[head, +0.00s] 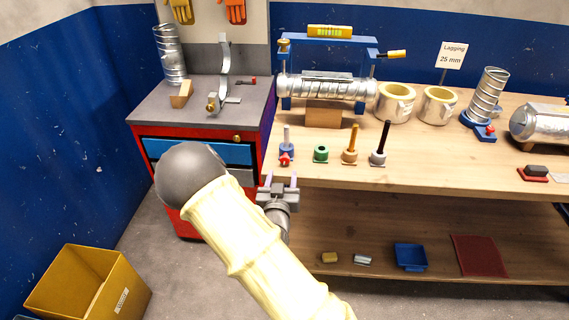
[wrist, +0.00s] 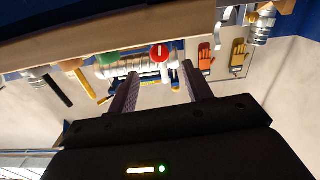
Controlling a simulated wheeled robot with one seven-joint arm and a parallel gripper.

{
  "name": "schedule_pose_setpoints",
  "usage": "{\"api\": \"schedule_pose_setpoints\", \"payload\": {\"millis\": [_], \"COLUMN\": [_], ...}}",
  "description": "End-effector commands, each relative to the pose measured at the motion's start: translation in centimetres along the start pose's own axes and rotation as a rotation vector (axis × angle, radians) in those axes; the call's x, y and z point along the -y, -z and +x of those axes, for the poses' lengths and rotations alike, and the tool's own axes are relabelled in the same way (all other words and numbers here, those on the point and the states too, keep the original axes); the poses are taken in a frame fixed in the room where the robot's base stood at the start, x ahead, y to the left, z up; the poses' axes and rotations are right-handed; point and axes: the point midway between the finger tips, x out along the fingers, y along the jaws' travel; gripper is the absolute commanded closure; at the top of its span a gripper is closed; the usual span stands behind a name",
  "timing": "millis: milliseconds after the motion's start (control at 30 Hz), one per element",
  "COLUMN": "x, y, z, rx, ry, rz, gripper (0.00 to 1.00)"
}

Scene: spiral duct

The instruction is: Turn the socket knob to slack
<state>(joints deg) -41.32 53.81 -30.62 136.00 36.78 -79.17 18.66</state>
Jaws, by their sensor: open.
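A red knob (head: 285,159) sits on the front of a small blue socket (head: 288,150) at the bench's front left edge. A grey rod (head: 287,134) stands upright in the socket. The red knob also shows in the wrist view (wrist: 159,53), face on, with a white mark across it that looks near vertical in that picture. My gripper (head: 281,179) is open and empty, just in front of the bench edge and below the knob. In the wrist view my two fingers (wrist: 160,72) point toward the knob, which lies beyond and between the fingertips, apart from them.
A green ring (head: 320,153), an orange-handled tool (head: 350,148) and a black-handled tool (head: 380,146) stand right of the socket. A clamped duct (head: 325,90) lies behind. A red cabinet (head: 185,212) is at left. Another blue holder with a red knob (head: 490,128) stands farther right.

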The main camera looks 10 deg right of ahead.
Motion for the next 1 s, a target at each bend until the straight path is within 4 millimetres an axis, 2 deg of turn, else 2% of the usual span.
{"api": "schedule_pose_setpoints", "payload": {"millis": [200,333,500,733,767,967,1000], "x": [-0.1,0.0,0.1,0.1,0.1,0.1,0.1], "y": [0.1,0.1,0.0,0.0,0.0,0.0,0.0], "z": [3.9,5.6,6.5,6.5,6.5,6.5,6.5], "rx": [-0.001,-0.001,0.0,0.0,0.0,0.0,0.0], "ry": [0.0,0.0,0.003,0.003,0.003,0.002,0.002], "rz": [-0.001,0.0,-0.002,-0.001,-0.001,-0.001,-0.001], "gripper": [0.5,0.5,0.5,0.5,0.54,0.93,0.95]}}
